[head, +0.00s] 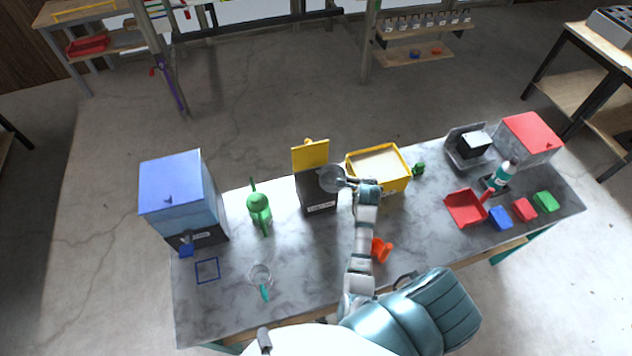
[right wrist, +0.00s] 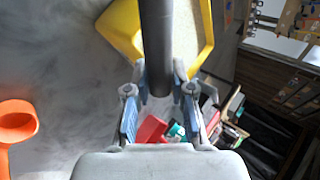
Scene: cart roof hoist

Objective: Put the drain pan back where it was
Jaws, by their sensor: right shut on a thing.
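My right gripper (head: 362,186) reaches in over the table and is shut on the dark grey handle (right wrist: 156,45) of a round grey pan (head: 332,178). This seems to be the drain pan, though its small size leaves some doubt. The pan is raised at the right side of a black labelled bin (head: 318,197) with an upright yellow lid (head: 310,155). I cannot tell whether they touch. In the right wrist view the handle runs up between the fingertips (right wrist: 157,90), and the pan end is out of view. My left gripper is not in view.
A yellow box (head: 405,182) with beige contents stands beside the right gripper. An orange scoop (head: 381,248), green watering can (head: 259,208), clear cup (head: 260,275), blue-topped box (head: 183,195) and red tray (head: 465,208) share the marble table. The front left has free room around a blue square outline (head: 207,270).

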